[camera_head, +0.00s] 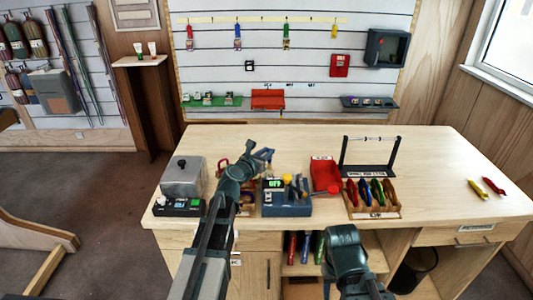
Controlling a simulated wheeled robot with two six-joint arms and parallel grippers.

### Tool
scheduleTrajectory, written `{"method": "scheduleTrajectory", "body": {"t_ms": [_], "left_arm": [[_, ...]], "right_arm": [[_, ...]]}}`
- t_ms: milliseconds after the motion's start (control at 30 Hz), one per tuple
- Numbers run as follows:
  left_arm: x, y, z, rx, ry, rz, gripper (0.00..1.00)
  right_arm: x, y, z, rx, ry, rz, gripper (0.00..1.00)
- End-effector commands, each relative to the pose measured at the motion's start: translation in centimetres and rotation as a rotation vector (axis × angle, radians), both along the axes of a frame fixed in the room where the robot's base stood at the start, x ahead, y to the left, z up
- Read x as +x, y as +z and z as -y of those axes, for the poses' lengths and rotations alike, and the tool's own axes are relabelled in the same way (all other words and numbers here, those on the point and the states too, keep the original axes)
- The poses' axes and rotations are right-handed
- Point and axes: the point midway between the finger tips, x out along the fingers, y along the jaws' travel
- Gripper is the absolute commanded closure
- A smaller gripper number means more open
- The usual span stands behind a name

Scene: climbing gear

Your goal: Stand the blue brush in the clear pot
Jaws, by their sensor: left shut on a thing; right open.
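My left gripper (262,156) is above the back left part of the bench, pointing away to the right. It is shut on a small blue thing at its tip, which looks like the blue brush (269,154). The brush is small here and its tilt is hard to read. I cannot pick out the clear pot; my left arm covers part of the bench. My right arm shows at the lower middle in front of the bench, but its gripper fingers do not show.
A grey metal box (182,177), a blue-grey device (287,198), a red bin (325,174), a wooden rack with coloured gear (372,214) and a black stand (368,170) crowd the bench (440,160). Red and yellow pieces (487,187) lie right. The bench's right part is mostly clear.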

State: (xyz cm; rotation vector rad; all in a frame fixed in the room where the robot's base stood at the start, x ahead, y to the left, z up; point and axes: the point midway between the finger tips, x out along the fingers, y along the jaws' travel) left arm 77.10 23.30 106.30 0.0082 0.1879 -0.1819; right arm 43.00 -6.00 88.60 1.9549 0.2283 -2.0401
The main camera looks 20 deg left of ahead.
Motion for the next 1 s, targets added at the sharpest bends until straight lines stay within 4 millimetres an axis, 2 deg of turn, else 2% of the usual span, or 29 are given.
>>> {"method": "scheduleTrajectory", "body": {"t_ms": [633,1000], "left_arm": [[0.0,-1.9,0.0,0.000,0.000,0.000,1.00],[0.0,-2.0,0.0,0.000,0.000,0.000,1.00]], "right_arm": [[0.0,-1.9,0.0,0.000,0.000,0.000,0.50],[0.0,-2.0,0.0,0.000,0.000,0.000,0.50]]}}
